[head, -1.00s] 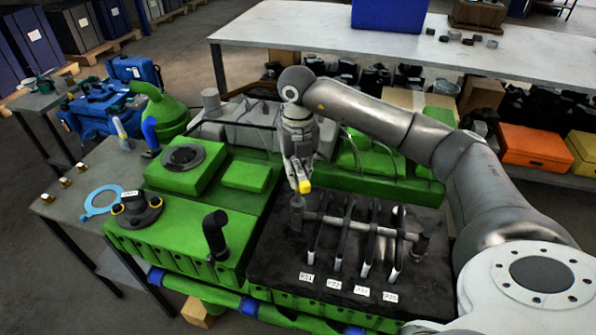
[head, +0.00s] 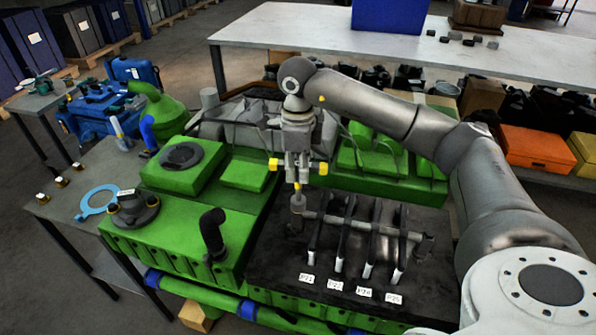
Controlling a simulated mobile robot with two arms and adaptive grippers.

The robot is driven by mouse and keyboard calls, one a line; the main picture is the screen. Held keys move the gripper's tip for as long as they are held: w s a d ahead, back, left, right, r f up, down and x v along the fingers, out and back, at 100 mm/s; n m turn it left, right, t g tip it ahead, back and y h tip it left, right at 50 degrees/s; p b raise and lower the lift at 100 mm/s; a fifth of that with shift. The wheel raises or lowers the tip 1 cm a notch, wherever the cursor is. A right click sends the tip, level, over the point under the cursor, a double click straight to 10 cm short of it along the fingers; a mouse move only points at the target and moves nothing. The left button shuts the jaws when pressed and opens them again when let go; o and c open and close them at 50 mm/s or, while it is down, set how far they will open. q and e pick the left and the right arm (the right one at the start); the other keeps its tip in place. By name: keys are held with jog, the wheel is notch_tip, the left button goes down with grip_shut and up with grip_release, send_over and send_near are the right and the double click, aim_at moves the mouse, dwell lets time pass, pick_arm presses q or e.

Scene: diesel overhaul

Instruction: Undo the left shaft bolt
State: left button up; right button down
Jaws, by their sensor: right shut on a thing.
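The rocker shaft (head: 364,224) lies across several dark rocker stands on the black bed of the green engine. At its left end stands the left shaft bolt (head: 298,204), a short grey upright piece. My right gripper (head: 297,187), with yellow parts, comes down from above and is shut on the top of this bolt. The gripper points straight down. Its fingertips are small here, and they hide the bolt's top. I cannot tell whether the bolt is still seated. My left gripper is out of view.
A black bent pipe (head: 213,232) rises left of the bolt. White labels (head: 335,285) lie in front of the rockers. A blue ring (head: 99,201) lies on the side table. My right arm arches over the engine's right side. A long table (head: 300,28) stands behind.

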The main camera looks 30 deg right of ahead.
jog(key=n+b, duration=0.1)
jog(key=n, duration=0.4)
jog(key=shift+n, duration=0.4)
jog(key=n, duration=0.4)
jog(key=shift+n+b, duration=0.3)
jog(key=shift+b, duration=0.1)
jog(key=n, duration=0.4)
jog(key=shift+n+b, duration=0.3)
jog(key=n, duration=0.4)
jog(key=shift+r+n, duration=0.1)
jog(key=shift+n, duration=0.2)
jog(key=shift+r, duration=0.1)
